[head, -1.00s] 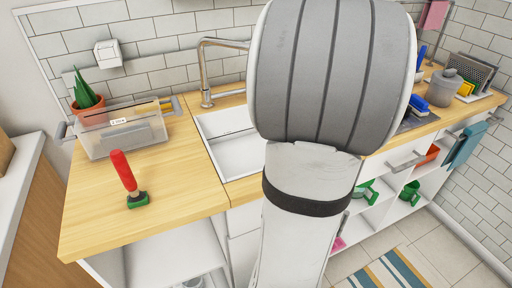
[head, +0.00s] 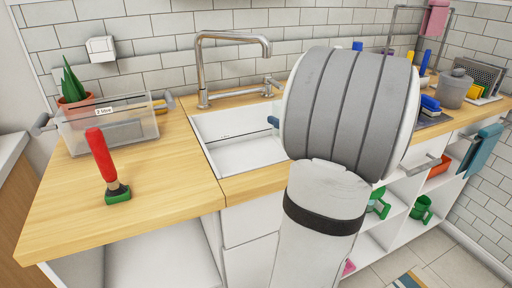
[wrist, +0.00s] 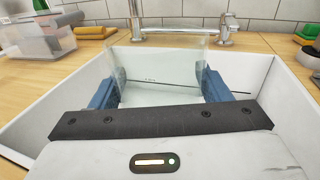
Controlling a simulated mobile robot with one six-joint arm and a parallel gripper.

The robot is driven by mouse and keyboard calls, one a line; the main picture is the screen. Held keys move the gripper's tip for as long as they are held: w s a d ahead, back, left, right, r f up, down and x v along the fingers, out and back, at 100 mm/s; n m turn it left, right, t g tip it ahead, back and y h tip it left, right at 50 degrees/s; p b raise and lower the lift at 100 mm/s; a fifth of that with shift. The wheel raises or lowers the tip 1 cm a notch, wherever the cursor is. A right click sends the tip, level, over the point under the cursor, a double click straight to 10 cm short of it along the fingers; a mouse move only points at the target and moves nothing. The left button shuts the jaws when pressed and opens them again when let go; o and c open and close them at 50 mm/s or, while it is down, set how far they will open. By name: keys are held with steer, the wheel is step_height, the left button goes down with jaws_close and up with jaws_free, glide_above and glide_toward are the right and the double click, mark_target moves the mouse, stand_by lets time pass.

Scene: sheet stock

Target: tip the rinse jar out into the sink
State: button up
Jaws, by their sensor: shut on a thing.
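The rinse jar (wrist: 160,62) is a clear, see-through vessel in the wrist view. It is between the two blue fingers of my gripper (wrist: 160,88), which is shut on it. Jar and gripper are over the white sink (wrist: 262,75), whose walls show on both sides. I see no clear liquid level in the jar, and I cannot tell how far it is tilted. In the head view the sink (head: 240,152) is partly covered by my arm.
A metal faucet (head: 200,75) stands behind the sink. On the left counter are a red-handled brush (head: 102,158), a clear bin (head: 110,128) and a potted plant (head: 72,85). A grey pot (head: 453,92) and a blue brush (head: 430,103) are at the right.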

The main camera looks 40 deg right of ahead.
steer(key=shift+s+d+r+p, duration=0.1)
steer(key=shift+d+r+p, duration=0.05)
steer(key=shift+r+p, duration=0.35)
steer(key=s+d+r+p, duration=0.3)
steer(key=d+r+p, duration=0.1)
steer(key=shift+s+p, duration=0.4)
